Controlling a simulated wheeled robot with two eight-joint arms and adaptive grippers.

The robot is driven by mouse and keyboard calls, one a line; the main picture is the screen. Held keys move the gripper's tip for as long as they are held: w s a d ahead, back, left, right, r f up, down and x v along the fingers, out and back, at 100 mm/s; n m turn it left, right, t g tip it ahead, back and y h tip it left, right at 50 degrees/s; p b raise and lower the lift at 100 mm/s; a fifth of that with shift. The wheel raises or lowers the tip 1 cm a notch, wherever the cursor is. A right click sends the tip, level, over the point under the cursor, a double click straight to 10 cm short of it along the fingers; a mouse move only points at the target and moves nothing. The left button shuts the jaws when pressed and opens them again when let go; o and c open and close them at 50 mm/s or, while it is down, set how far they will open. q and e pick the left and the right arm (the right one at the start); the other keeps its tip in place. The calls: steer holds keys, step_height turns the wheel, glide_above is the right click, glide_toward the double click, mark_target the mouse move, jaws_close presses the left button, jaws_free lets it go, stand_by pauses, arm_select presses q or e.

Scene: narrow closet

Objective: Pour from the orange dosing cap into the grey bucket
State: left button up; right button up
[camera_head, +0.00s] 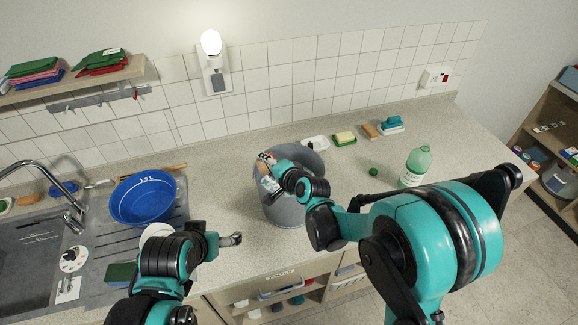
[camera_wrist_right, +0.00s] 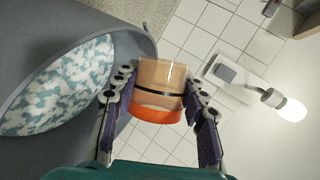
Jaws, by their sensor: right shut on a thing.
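The orange dosing cap (camera_wrist_right: 158,112) is between the fingers of my right gripper (camera_wrist_right: 158,100) in the right wrist view. It has an orange end, a dark ring and a see-through peach part. Against the wall lamp it looks tipped well over. I cannot tell how much is inside. The grey bucket (camera_head: 284,213) stands on the counter, with my right gripper (camera_head: 265,165) over its opening. In the wrist view the bucket's rim (camera_wrist_right: 70,17) is beside the cap, with a mottled blue-and-white surface inside. My left gripper (camera_head: 232,239) is low over the counter, apart from the bucket; its jaws are unclear.
A blue basin (camera_head: 146,198) stands on the drainer beside the sink (camera_head: 30,250). A green bottle (camera_head: 416,165) and a small green cap (camera_head: 373,171) are right of the bucket. Sponges (camera_head: 345,139) line the tiled wall. A wall lamp (camera_head: 212,60) is above. Counter between basin and bucket is mostly clear.

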steer(key=shift+s+a, duration=0.1)
steer(key=shift+s, duration=0.15)
steer(key=shift+w+f+n+h+b, duration=0.3)
steer(key=shift+f+n+h, duration=0.1)
steer(key=shift+h, duration=0.1)
steer(key=shift+w+f, duration=0.1)
steer(key=shift+f, duration=0.1)
steer(key=shift+f+n+h+b, duration=0.1)
steer(key=shift+n+h+b, duration=0.2)
steer(key=shift+n, duration=0.1)
steer(key=shift+h, duration=0.3)
steer(key=shift+r+n+t+h, duration=0.3)
steer(key=shift+r+n+h, duration=0.1)
steer(key=shift+r+n, duration=0.15)
steer(key=shift+a+f+n+h+b, duration=0.15)
steer(key=shift+f+n+h+b, duration=0.25)
steer(key=shift+f+n+b, duration=0.1)
steer(key=shift+a, duration=0.2)
steer(key=shift+s+a+r+n+t+h, duration=0.4)
steer(key=shift+a+r+n+t+h, duration=0.1)
steer(key=shift+a+r+n+h, duration=0.3)
steer(key=shift+s+a+r+n+t+h+b, duration=0.1)
steer(key=shift+s+a+n+t+h+b, duration=0.2)
steer(key=shift+a+n+h+b, duration=0.45)
steer(key=shift+s+a+r+n+t+h+b, duration=0.1)
steer(key=shift+a+n+t+h+b, duration=0.3)
steer(key=shift+a+n+h+b, duration=0.4)
